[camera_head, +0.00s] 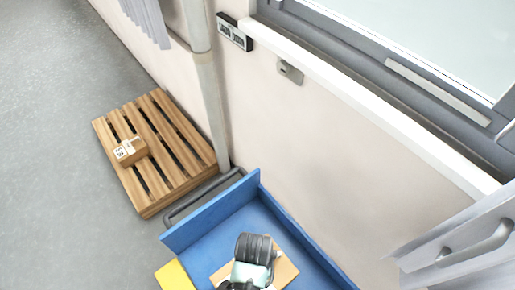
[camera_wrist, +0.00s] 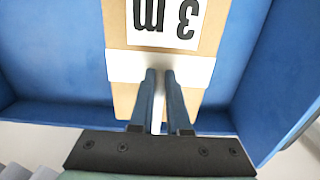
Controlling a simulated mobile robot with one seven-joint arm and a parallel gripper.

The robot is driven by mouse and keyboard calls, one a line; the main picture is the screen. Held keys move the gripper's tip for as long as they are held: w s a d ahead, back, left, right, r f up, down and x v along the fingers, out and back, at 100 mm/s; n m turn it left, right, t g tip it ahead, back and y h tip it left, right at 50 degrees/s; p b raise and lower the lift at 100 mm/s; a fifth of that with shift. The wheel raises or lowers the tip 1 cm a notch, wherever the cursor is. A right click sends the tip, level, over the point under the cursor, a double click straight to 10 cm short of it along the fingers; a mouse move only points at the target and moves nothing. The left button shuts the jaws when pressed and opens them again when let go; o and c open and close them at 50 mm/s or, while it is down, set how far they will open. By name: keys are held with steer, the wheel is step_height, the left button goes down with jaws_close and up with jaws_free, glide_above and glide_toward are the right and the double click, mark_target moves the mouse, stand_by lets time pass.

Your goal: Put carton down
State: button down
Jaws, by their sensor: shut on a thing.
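The tan carton (camera_wrist: 202,25) lies inside the blue-walled cart in the wrist view, with a white label printed "3 m" and a white band across it. In the head view the carton (camera_head: 286,271) shows partly from beneath my gripper (camera_head: 252,280). My gripper's fingers (camera_wrist: 161,74) are close together over the carton's white band and shut on the carton. The exact contact is hidden, and I cannot tell whether the carton touches the cart floor.
The blue cart (camera_head: 212,217) has raised walls and a dark handle (camera_head: 200,194). Left of it a wooden pallet (camera_head: 165,178) bears a small labelled box (camera_head: 130,151). A wall with a pipe (camera_head: 213,100) stands behind. Grey floor (camera_head: 50,200) is clear at left.

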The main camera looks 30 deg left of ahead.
steer(key=shift+w+f, duration=0.1)
steer(key=shift+f, duration=2.55)
steer(key=shift+f, duration=0.15)
steer(key=c, duration=0.9)
jaws_free()
step_height(320, 180, up, 12)
steer(key=shift+r+p, duration=0.15)
steer(key=shift+p, duration=0.2)
